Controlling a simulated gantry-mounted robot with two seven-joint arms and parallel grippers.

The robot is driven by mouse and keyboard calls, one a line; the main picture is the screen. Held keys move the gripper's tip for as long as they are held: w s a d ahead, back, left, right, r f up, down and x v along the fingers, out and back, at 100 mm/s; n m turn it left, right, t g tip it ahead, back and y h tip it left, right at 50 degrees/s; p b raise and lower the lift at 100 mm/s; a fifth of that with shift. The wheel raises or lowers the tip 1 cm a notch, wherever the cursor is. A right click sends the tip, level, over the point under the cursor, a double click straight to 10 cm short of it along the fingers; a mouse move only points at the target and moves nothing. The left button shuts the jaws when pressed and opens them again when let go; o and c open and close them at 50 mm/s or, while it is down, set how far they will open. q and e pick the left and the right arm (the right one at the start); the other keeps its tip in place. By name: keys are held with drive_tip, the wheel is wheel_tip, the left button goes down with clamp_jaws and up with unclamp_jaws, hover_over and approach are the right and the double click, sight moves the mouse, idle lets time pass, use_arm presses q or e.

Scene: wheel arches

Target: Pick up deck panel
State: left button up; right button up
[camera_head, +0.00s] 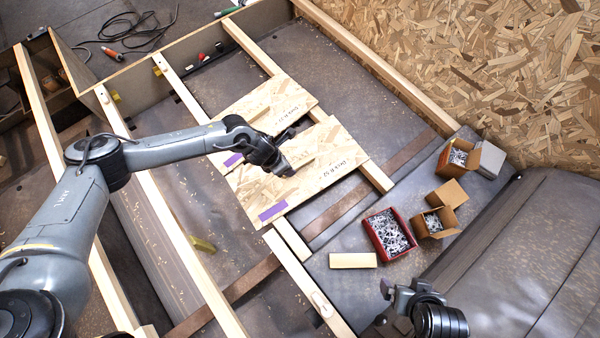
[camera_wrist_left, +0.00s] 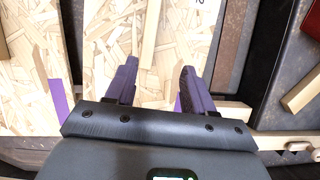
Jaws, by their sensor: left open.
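Two deck panels of pressed wood flakes lie side by side across wooden joists in the head view. The nearer deck panel (camera_head: 340,165) has a purple mark, printed text and a raised wooden strip; the farther deck panel (camera_head: 235,106) looks alike. My left gripper (camera_head: 287,169) is over the nearer panel, beside its strip. In the left wrist view, the left gripper's (camera_wrist_left: 160,66) fingers are apart and empty, pointing at the panel (camera_wrist_left: 178,40), with a wooden strip (camera_wrist_left: 150,30) between and beyond the tips. Contact cannot be told. My right gripper (camera_head: 402,292) is at the lower right, away from the panels; its jaw is unclear.
A red tray (camera_head: 371,236) of metal parts and open cardboard boxes (camera_head: 420,229) stand right of the panels. A loose wood block (camera_head: 353,260) lies near the tray. Long joists (camera_head: 180,245) with gaps between them run across the floor. A flake-board wall (camera_head: 480,70) rises at upper right.

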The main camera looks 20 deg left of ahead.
sight(298, 164)
use_arm(q)
drive_tip(key=shift+w+a+f+b, duration=0.25)
drive_tip(key=shift+w+f+b, duration=0.5)
drive_tip(key=shift+w+f, duration=0.4)
drive_tip(key=shift+b+x, duration=0.4)
drive_tip(key=shift+x, duration=0.5)
drive_tip(key=shift+w+d+f, duration=0.2)
drive_tip(key=shift+d+f, duration=0.15)
drive_tip(key=shift+d, duration=0.05)
drive_tip(key=shift+w+f+b, duration=0.15)
drive_tip(key=shift+b, duration=0.15)
drive_tip(key=b+x, duration=0.1)
drive_tip(key=x, duration=0.1)
drive_tip(key=b+x, duration=0.2)
drive_tip(key=shift+w+d+f, duration=0.15)
drive_tip(key=shift+w+f, duration=0.05)
drive_tip(key=shift+w, duration=0.3)
use_arm(e)
wheel_tip(298, 164, down, 6)
drive_tip(key=a, duration=0.1)
drive_tip(key=shift+f, duration=0.15)
use_arm(q)
drive_tip(key=shift+c, duration=0.4)
use_arm(e)
drive_tip(key=shift+w, duration=0.15)
use_arm(q)
clamp_jaws()
use_arm(e)
drive_tip(key=shift+d, duration=0.1)
